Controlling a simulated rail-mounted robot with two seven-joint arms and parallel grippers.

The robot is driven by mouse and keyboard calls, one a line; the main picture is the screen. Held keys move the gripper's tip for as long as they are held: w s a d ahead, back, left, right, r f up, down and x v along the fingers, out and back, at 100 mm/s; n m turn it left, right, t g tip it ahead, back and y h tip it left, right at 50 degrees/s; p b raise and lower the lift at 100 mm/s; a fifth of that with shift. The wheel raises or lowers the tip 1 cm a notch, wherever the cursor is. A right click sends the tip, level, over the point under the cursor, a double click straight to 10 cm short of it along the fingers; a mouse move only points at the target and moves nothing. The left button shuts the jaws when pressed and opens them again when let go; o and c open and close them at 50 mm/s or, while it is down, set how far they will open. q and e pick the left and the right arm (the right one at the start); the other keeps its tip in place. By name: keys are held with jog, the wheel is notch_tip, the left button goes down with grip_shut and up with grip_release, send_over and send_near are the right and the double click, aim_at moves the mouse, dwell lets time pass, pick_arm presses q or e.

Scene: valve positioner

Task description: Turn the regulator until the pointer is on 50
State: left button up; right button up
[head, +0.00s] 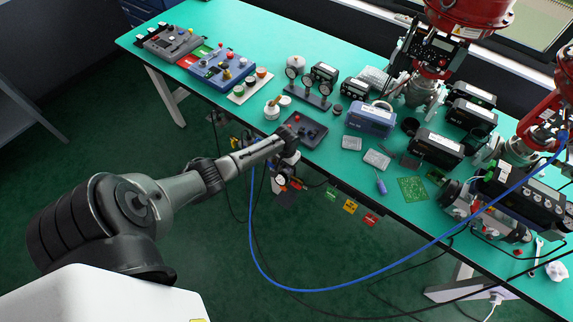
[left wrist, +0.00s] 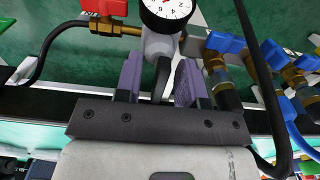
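A round gauge (left wrist: 167,10) with a white dial and black rim is cut off by the top edge of the left wrist view. Its numerals are only partly visible and I cannot read the pointer. Below it is a grey body with a dark regulator knob (left wrist: 162,80). My left gripper (left wrist: 160,82) has its purple fingers apart, one on each side of the knob, with gaps visible. In the head view my left gripper (head: 285,160) is at the front edge of the bench, with the small gauge (head: 281,180) just below it. My right gripper is not in view.
A red-handled valve (left wrist: 103,8) is left of the regulator; blue-handled valves (left wrist: 225,43) and hoses are close on the right. The green bench (head: 250,50) carries a joystick box (head: 303,130), a blue case (head: 370,118) and several instruments. A blue hose (head: 330,289) hangs in front.

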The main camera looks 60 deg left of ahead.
pick_arm(q)
jog(key=shift+f, duration=0.1)
grip_shut()
dwell(0.3)
jog(key=shift+m+p, duration=0.65)
jog(key=shift+m, duration=0.45)
jog(key=shift+m+p, duration=0.45)
jog(key=shift+m, duration=1.25)
grip_release()
